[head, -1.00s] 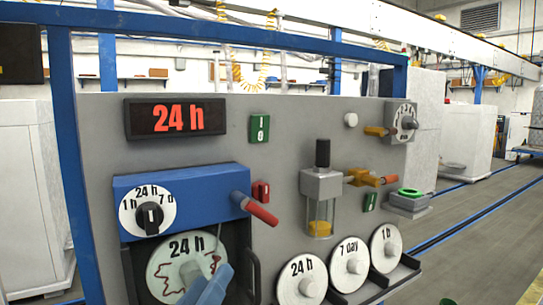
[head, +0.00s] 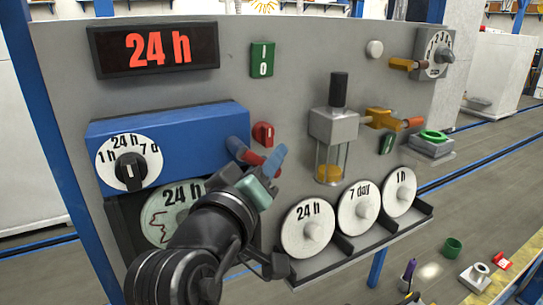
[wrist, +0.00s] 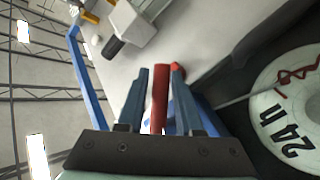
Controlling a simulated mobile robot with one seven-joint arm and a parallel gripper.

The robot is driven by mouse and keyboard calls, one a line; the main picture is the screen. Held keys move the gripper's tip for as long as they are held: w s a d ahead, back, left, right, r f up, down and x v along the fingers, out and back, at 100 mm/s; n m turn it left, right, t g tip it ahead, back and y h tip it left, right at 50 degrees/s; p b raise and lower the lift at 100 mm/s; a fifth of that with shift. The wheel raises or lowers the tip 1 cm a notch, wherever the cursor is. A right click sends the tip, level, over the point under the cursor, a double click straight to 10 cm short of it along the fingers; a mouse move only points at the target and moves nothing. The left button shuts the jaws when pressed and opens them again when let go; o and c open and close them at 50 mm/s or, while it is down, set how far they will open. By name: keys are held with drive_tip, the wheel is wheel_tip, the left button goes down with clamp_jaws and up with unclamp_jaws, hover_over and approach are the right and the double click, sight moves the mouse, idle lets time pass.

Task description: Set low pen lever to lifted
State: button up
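The pen lever has a red handle (head: 249,157) on a blue arm at the right end of the blue recorder housing (head: 185,137). It slants down to the right and is partly hidden by my gripper. My gripper (head: 276,158) is in front of it with its blue fingers. In the wrist view the red handle (wrist: 160,95) lies between the two fingers (wrist: 160,72), with a narrow gap visible beside it. The fingers look apart, not clamped. The recorder's 24 h chart disc (head: 163,213) is partly hidden behind my arm; it also shows in the wrist view (wrist: 292,85).
A small red switch (head: 263,134) sits on the panel close to my gripper. The display (head: 153,49) reads 24 h. A glass pen-ink cup unit (head: 334,130) is to the right. Several chart discs, such as the 24 h one (head: 308,229), stand on a rack below right.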

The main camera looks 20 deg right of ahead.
drive_tip(key=shift+x, duration=0.95)
drive_tip(key=shift+c, duration=0.3)
clamp_jaws()
drive_tip(key=shift+f, duration=0.1)
idle(0.4)
